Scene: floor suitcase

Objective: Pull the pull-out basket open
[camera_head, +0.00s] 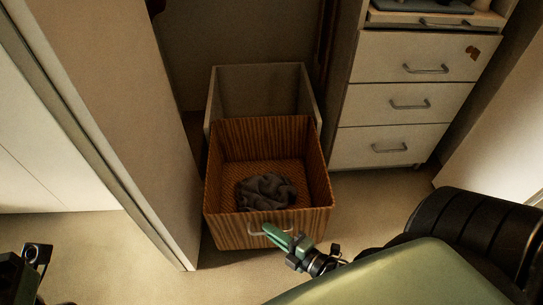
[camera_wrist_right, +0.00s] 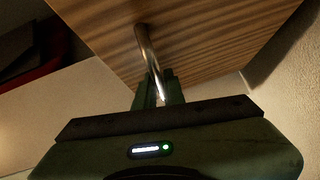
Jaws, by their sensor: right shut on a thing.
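The pull-out basket (camera_head: 318,177) is a brown, striped wooden box, pulled well forward out of the grey housing (camera_head: 262,88) behind it. A dark crumpled cloth (camera_head: 265,191) lies inside it. My right gripper (camera_head: 272,232) is at the basket's front and shut on its metal handle (camera_head: 256,234). In the right wrist view the handle (camera_wrist_right: 148,55) runs from the wooden front (camera_wrist_right: 215,45) down between the fingers (camera_wrist_right: 159,92). My left gripper (camera_head: 38,256) shows only in part at the lower left corner, away from the basket; its jaw state is unclear.
A white drawer unit (camera_head: 405,100) with several metal handles stands to the right, its top compartment slightly open. A tall pale panel (camera_head: 125,110) stands close on the left of the basket. Some bare floor (camera_head: 235,275) shows in front.

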